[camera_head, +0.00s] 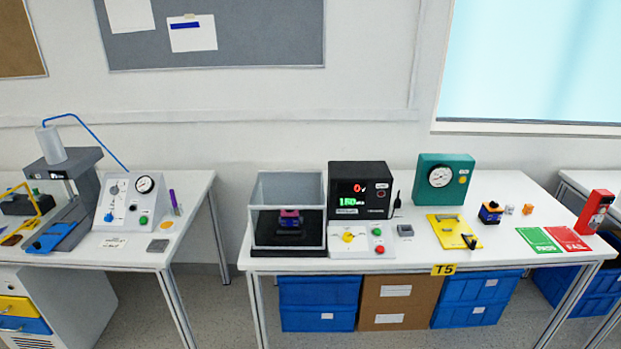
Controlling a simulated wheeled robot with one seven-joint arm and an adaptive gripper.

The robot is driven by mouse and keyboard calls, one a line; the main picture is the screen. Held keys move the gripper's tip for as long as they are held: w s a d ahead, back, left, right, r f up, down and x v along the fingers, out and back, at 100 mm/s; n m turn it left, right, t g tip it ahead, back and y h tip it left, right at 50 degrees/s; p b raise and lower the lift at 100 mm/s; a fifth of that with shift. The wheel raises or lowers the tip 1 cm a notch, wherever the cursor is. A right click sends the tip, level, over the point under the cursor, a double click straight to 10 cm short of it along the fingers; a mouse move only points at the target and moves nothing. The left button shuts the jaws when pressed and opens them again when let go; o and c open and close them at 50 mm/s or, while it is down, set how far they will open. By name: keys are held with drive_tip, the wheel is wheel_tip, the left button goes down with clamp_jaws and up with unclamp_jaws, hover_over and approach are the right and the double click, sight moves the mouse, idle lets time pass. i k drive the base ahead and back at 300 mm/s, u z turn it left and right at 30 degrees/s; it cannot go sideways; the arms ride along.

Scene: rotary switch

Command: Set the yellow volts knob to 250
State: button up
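The yellow knob (348,237) sits on a light control panel (343,252) at the front of the table marked T5. Its pointer direction and the scale marks are too small to read. A black meter box (361,172) stands right behind the panel. Its display shows a red 0 and a green number that looks like 150. A green button and a red button are at the panel's right side. My gripper is not in view.
A clear-walled box (287,188) with a dark part inside stands just left of the panel. A small grey block (405,230) lies to its right. A yellow plate (454,231) and a teal gauge box (443,179) are farther right. The space above the panel looks clear.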

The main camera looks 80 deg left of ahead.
sight(347, 238)
drive_tip(key=z, duration=0.05)
drive_tip(key=k, duration=0.4)
drive_tip(key=u, duration=2.15)
